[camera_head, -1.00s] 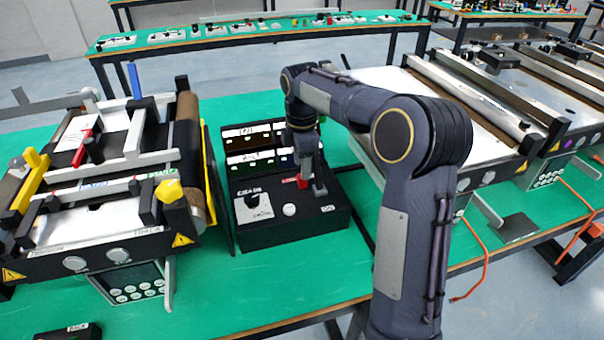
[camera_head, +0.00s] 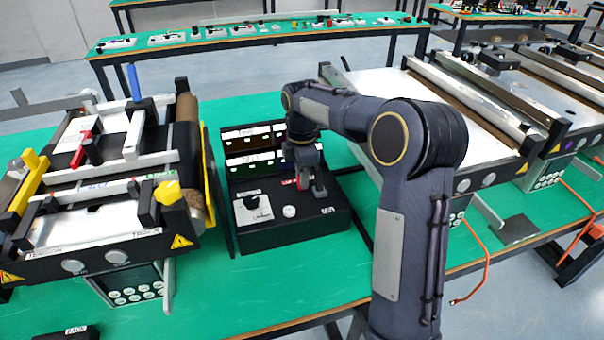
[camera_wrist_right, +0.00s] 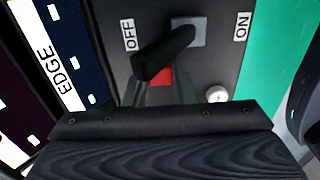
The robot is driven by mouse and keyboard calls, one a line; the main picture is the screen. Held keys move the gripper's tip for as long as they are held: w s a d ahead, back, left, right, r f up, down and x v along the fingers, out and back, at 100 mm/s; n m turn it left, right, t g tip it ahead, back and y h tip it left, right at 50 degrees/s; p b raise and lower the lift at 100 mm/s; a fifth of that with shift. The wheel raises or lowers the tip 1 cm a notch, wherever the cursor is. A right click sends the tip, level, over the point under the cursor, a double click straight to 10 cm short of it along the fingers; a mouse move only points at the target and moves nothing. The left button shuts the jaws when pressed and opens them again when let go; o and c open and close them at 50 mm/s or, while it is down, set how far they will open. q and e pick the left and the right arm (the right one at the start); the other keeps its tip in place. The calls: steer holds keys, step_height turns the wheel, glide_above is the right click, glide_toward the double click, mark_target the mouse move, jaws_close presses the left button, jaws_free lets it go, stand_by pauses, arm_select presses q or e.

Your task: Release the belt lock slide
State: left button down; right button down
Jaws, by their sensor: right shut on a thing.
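A black control box (camera_head: 325,218) stands on the green table in the middle of the head view. My right gripper (camera_head: 307,181) reaches down onto it from above, at a red part (camera_head: 303,183). In the right wrist view a black lever (camera_wrist_right: 165,52) lies between the OFF and ON labels, with a red patch (camera_wrist_right: 162,76) under its near end. The gripper's fingers (camera_wrist_right: 160,93) are shut at the red part, which they partly hide. I cannot read a belt lock label on it. My left gripper is not in view.
A white knob (camera_head: 289,212) and a pale plate with a black switch (camera_head: 253,203) sit on the box. Labelled trays (camera_head: 247,133) stand behind it. A conveyor (camera_head: 110,245) with coloured handles stands left, another conveyor (camera_head: 400,85) right.

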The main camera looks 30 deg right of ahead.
steer(key=shift+w+a+p, duration=0.2)
steer(key=shift+a+p, duration=0.15)
steer(key=shift+a, duration=0.6)
steer(key=shift+w+a+p, duration=0.2)
steer(key=shift+a+p, duration=0.15)
steer(key=shift+a, duration=0.55)
steer(key=c, duration=1.2)
jaws_free()
steer(key=shift+a, duration=0.15)
step_height(320, 180, up, 8)
steer(key=shift+p, duration=0.3)
steer(key=shift+f, duration=0.1)
